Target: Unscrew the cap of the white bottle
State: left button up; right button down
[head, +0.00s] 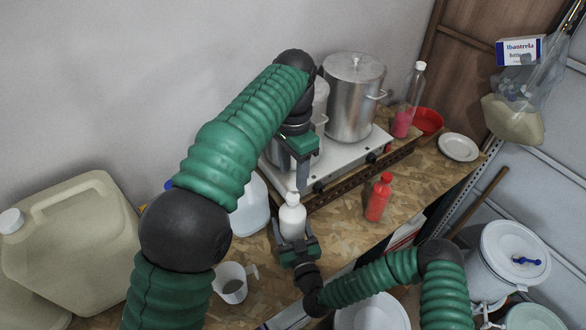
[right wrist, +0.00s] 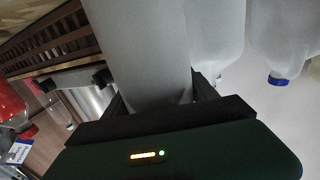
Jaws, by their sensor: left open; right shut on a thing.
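The white bottle (head: 292,221) stands upright on the wooden worktop in the middle of the head view. In the right wrist view its pale body (right wrist: 137,50) fills the space between the fingers. My right gripper (head: 295,240) is shut on the lower part of the bottle from the front. The white cap (head: 293,198) is on top of the bottle. My left gripper (head: 293,178) points down just above the cap, open, with nothing between its fingers. I cannot tell whether its fingertips touch the cap.
A red bottle (head: 378,198) stands to the right on the worktop. A stove with steel pots (head: 354,100) is behind. A white jug (head: 248,207) is close on the left, and a white measuring cup (head: 231,284) is at front left.

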aim_at(293, 196)
pick_arm(q)
notch_tip(293, 196, down, 8)
jog(key=shift+s, duration=0.1)
jog(key=shift+c, duration=0.2)
grip_shut()
dwell(0.3)
jog(key=n, duration=0.6)
jog(key=shift+r, duration=0.2)
dwell(0.3)
jog(key=shift+r, duration=1)
